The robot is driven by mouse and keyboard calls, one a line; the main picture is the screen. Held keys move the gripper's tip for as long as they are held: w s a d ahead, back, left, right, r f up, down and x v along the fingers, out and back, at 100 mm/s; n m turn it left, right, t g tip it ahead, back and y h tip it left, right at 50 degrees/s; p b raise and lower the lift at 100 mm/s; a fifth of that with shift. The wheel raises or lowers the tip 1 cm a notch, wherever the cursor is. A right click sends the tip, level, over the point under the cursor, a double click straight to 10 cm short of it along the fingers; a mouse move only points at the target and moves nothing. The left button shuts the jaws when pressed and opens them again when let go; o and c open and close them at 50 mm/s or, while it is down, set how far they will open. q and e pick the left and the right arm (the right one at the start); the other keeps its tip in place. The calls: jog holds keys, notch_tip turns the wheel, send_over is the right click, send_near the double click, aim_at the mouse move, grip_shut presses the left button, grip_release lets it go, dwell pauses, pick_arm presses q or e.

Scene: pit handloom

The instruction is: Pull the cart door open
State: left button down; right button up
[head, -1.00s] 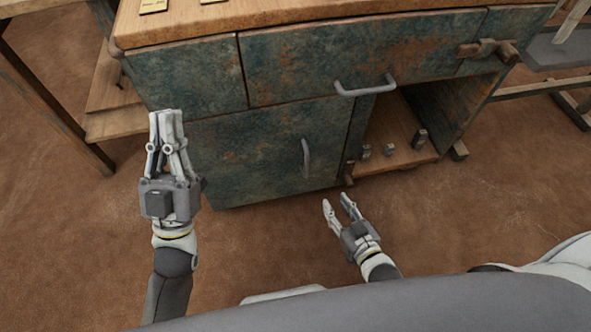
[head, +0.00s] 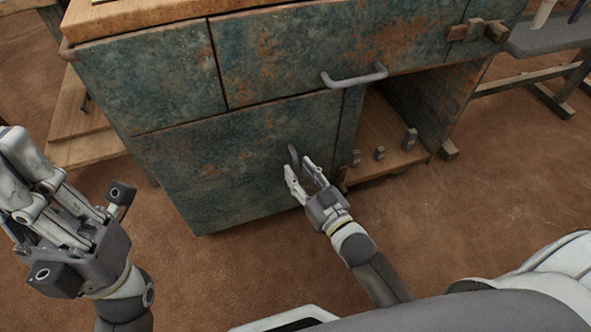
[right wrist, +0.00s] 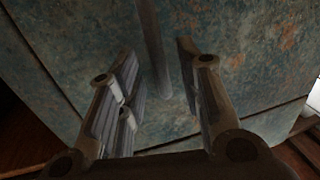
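The cart door (head: 225,165) is a weathered teal panel with rust patches at the lower left of the cart front. It looks closed, flush with the frame. Its upright grey handle (head: 293,155) is near the door's right edge, partly hidden by my right gripper (head: 302,170). In the right wrist view, the handle (right wrist: 153,45) stands as a bar between the two spread fingers of my right gripper (right wrist: 155,75), with gaps on both sides. My left gripper (head: 15,170) is large at the left edge, away from the door; its finger gap is unclear.
A wide drawer with a horizontal handle (head: 355,77) sits above the door. An open shelf (head: 390,145) with several small metal blocks is right of the door. A wooden latch (head: 478,32) juts out at upper right. Brown floor (head: 240,265) in front is clear.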

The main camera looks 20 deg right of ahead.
jog(key=shift+x, duration=1.3)
jog(key=shift+c, duration=0.3)
grip_shut()
